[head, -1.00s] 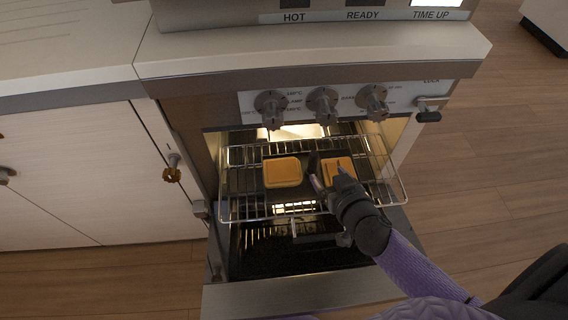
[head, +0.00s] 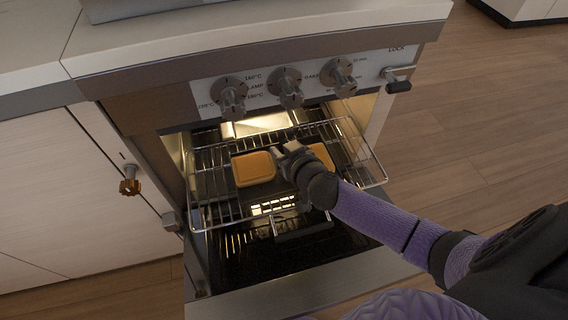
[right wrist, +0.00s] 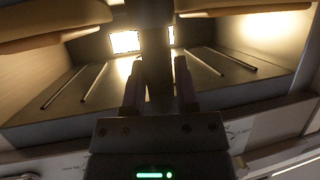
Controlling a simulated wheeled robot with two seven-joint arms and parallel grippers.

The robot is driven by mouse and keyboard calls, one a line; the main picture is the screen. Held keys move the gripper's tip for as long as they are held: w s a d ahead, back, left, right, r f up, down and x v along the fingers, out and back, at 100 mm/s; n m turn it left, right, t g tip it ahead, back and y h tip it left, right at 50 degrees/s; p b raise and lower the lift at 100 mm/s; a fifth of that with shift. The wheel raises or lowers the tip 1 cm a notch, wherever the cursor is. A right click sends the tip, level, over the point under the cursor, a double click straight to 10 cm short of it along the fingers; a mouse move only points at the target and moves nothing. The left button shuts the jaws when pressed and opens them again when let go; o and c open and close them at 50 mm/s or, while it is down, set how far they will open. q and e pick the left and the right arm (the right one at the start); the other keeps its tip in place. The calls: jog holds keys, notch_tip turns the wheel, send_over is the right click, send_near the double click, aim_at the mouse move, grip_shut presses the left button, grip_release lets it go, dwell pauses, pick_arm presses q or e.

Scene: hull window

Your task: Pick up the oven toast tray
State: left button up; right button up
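The dark oven toast tray (head: 284,182) lies on the wire rack, pulled partly out of the open oven. It carries two square toast slices, a left one (head: 254,168) and a right one (head: 320,157) partly hidden behind my gripper. My right gripper (head: 287,150) is over the tray between the slices. In the right wrist view its two fingers (right wrist: 159,88) stand apart, one on each side of a dark upright bar (right wrist: 156,45), which seems to be part of the tray. A thin gap shows beside the right finger. My left gripper is out of view.
The wire rack (head: 212,213) sits above the lowered oven door (head: 300,285). Control knobs (head: 286,88) and a lock lever (head: 398,80) stick out above the opening. A cabinet (head: 60,190) stands at left. Floor is open at right.

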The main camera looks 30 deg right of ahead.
grip_shut()
dwell(0.9)
